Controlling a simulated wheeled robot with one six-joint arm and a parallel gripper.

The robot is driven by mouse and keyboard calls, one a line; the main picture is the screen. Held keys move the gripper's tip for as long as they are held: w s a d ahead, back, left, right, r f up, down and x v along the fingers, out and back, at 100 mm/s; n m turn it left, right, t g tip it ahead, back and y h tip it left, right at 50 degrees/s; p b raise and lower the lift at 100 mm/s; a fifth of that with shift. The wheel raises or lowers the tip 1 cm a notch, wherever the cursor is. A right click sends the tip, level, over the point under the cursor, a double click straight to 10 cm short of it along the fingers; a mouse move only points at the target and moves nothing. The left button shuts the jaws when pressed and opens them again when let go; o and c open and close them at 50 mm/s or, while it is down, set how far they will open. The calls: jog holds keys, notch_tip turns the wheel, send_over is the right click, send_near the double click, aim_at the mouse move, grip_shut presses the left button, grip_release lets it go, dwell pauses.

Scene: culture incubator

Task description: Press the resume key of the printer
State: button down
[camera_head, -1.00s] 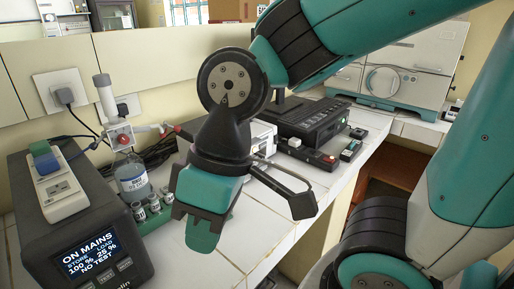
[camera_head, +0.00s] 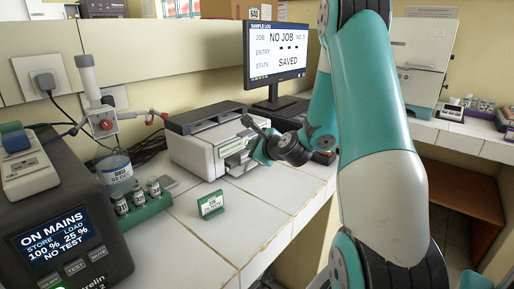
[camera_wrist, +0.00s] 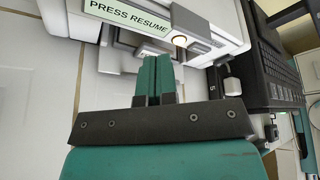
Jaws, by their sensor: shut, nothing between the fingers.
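The printer (camera_head: 192,150) is a pale box with a dark top, standing on the tiled bench left of the monitor. In the wrist view its pale body (camera_wrist: 232,25) carries a display (camera_wrist: 130,15) reading "PRESS RESUME". My gripper (camera_head: 257,154) is at the printer's right front side. In the wrist view its teal fingers (camera_wrist: 158,62) are shut and empty, their tips just below and left of the key. I cannot tell whether they touch the printer.
A monitor (camera_head: 276,50) showing "NO JOB" and "SAVED" stands behind. A small green sign (camera_head: 211,205) stands on the bench in front of the printer. Capped vials (camera_head: 138,197) and a dark power unit (camera_head: 70,235) are at left.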

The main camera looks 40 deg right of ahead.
jog(key=s+d+f+m+h, duration=0.1)
jog(key=d+m, duration=0.1)
jog(key=d, duration=0.1)
jog(key=s+d+f+m+h, duration=0.1)
jog(key=s+d+m+h, duration=0.1)
jog(key=d+m, duration=0.1)
jog(key=s+d+f+m+h+b, duration=0.1)
jog(key=d+f+m+h, duration=0.1)
jog(key=d, duration=0.2)
jog(key=shift+s+d+f+m+g, duration=0.1)
jog(key=shift+s+d+m+g, duration=0.25)
jog(key=shift+s+m+g, duration=0.05)
jog(key=shift+w, duration=0.1)
jog(key=shift+w+a+r+p, duration=0.1)
jog(key=shift+w+r+p, duration=0.25)
jog(key=shift+p, duration=0.5)
jog(key=w+p, duration=0.5)
jog(key=p, duration=0.2)
jog(key=shift+a+p, duration=0.2)
jog(key=shift+p, duration=0.1)
jog(key=w+p, duration=0.2)
jog(key=p, duration=0.3)
jog(key=shift+w+f+p, duration=0.2)
jog(key=shift+w+p, duration=0.2)
jog(key=shift+p, duration=0.55)
jog(key=shift+a, duration=0.1)
jog(key=shift+f, duration=0.15)
